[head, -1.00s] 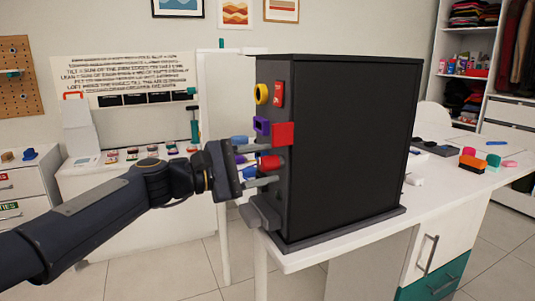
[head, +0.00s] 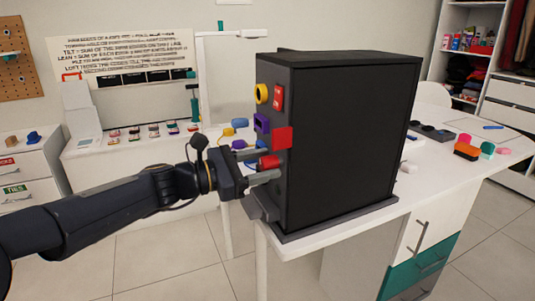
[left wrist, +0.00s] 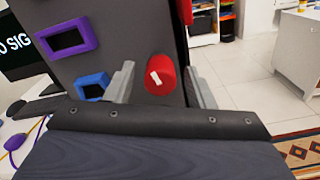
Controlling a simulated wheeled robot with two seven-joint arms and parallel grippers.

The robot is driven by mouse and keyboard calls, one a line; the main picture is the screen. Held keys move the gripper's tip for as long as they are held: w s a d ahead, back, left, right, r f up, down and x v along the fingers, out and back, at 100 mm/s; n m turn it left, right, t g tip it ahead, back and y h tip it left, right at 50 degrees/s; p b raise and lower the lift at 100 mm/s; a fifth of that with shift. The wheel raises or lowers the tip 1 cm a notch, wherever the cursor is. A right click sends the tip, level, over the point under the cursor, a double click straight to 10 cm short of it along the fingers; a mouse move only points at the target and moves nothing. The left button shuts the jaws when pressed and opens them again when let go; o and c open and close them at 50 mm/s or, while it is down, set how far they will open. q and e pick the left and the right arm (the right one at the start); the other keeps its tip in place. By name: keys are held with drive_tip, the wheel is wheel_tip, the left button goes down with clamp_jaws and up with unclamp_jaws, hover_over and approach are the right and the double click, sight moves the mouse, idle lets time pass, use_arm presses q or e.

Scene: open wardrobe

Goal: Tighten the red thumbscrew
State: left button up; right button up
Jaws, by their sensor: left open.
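The red thumbscrew (head: 268,162) sticks out of the front of a dark box (head: 350,140) on the white table. In the left wrist view the thumbscrew (left wrist: 160,75) is a red knob with a white mark on its end. My left gripper (head: 262,165) is open, with its two fingers on either side of the thumbscrew. In the left wrist view the fingers (left wrist: 160,86) stand apart, with visible gaps beside the knob. My right gripper does not show.
A red square plate (head: 283,138) juts out just above the thumbscrew. A purple frame (head: 262,124), a yellow ring (head: 261,94) and a red label (head: 278,98) are higher up. A blue frame (left wrist: 92,86) is beside the left finger. Small items lie on the table's right side.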

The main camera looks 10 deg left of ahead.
use_arm(q)
drive_tip(key=shift+r+n+p, duration=0.2)
drive_tip(key=shift+n+p, duration=1.3)
drive_tip(key=shift+p, duration=0.15)
drive_tip(key=shift+f+n, duration=0.1)
drive_tip(key=shift+n, duration=0.2)
drive_tip(key=shift+f, duration=0.1)
